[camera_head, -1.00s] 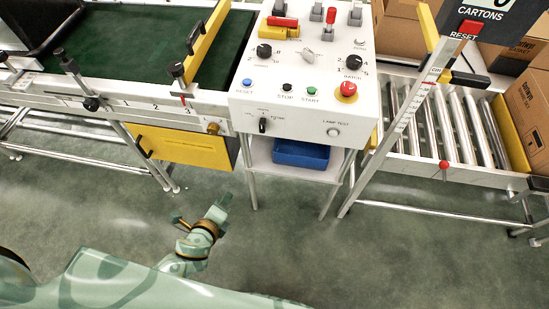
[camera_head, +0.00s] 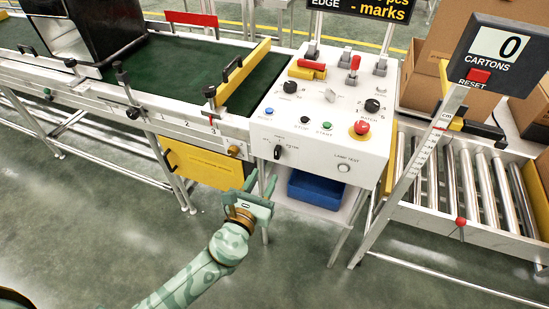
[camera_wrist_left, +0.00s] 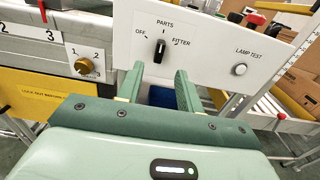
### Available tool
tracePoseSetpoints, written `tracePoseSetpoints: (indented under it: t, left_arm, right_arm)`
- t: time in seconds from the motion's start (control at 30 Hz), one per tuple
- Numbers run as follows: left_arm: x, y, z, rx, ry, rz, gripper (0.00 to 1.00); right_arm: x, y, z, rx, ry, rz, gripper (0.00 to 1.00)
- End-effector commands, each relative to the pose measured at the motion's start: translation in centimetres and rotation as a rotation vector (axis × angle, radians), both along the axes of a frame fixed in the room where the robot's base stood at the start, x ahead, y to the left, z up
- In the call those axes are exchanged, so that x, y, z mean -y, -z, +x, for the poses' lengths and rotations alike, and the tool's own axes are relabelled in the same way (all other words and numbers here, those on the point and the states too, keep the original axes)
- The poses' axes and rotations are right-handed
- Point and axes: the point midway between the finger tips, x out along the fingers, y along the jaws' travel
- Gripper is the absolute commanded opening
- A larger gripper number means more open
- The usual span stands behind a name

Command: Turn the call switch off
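The black rotary knob (camera_head: 278,152) is on the front face of the white control box (camera_head: 318,148). In the left wrist view the knob (camera_wrist_left: 160,48) stands nearly upright, with OFF to its left, PARTS above and FITTER to its right. Its slim body is close to vertical, under PARTS; the exact pointer is hard to read. My left gripper (camera_head: 260,187) is below and in front of the box. In the left wrist view its two fingers (camera_wrist_left: 159,86) are apart and empty, below the knob and not touching it. My right gripper is not in view.
A lamp test button (camera_wrist_left: 240,69) is right of the knob, and a numbered brass knob (camera_wrist_left: 84,66) is left. A yellow panel (camera_head: 205,168) hangs left of the box. A blue bin (camera_head: 315,190) sits on the shelf below. A slanted ruler post (camera_head: 415,165) stands right.

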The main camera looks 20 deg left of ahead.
Motion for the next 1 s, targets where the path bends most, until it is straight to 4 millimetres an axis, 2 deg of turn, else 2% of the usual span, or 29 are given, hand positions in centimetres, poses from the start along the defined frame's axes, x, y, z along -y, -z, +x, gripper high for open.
tracePoseSetpoints:
  t: [0.1, 0.3, 0.5, 0.77, 0.87, 0.9, 1.0]
  left_arm:
    - [0.2, 0.1, 3.1, 0.001, 0.000, -0.003, 0.36]
    - [0.3, 0.2, 6.7, -0.001, 0.000, -0.002, 0.36]
    - [0.3, 0.2, 8.2, -0.003, 0.001, -0.003, 0.36]
    - [0.3, 0.1, 8.3, -0.002, 0.001, -0.003, 0.36]
    - [0.3, 0.1, 8.3, -0.002, 0.001, -0.003, 0.11]
    - [0.3, 0.1, 8.3, -0.002, 0.001, -0.003, 0.00]
    - [0.3, 0.1, 8.3, -0.002, 0.001, -0.002, 0.00]
  right_arm:
    - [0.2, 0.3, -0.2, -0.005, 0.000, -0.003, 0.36]
    - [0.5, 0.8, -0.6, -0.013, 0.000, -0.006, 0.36]
    - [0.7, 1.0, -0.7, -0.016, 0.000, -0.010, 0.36]
    - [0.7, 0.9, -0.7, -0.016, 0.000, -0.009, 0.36]
    - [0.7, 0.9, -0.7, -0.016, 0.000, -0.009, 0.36]
    - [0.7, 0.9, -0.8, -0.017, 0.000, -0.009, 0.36]
    - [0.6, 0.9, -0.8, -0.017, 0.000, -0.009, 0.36]
